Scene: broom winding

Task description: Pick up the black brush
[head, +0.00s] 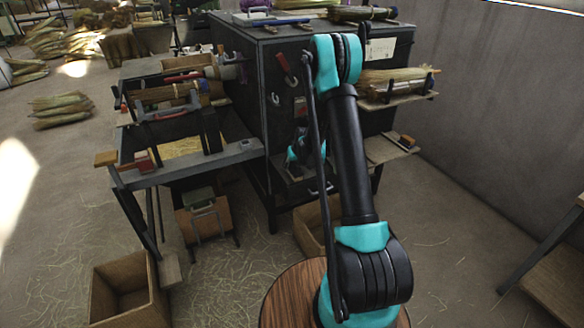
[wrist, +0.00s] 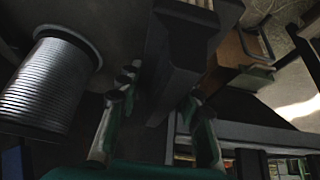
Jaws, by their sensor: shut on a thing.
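My gripper (wrist: 155,100) shows in the wrist view with a finger on each side of a long dark object, and it is shut on it. This object looks like the black brush (wrist: 183,50). Its narrow end lies between the fingers and its wider part reaches up to the top edge, where a pale striped patch shows. The view is dark, so its exact outline is hard to tell.
The dark cabinet (head: 237,85) stands behind my arm, with tools on its front. A workbench (head: 190,163) with clamps is at left. An open wooden box (head: 124,291) is on the floor. A ribbed metal cylinder (wrist: 45,85) is left in the wrist view. A side shelf (head: 385,153) juts out right.

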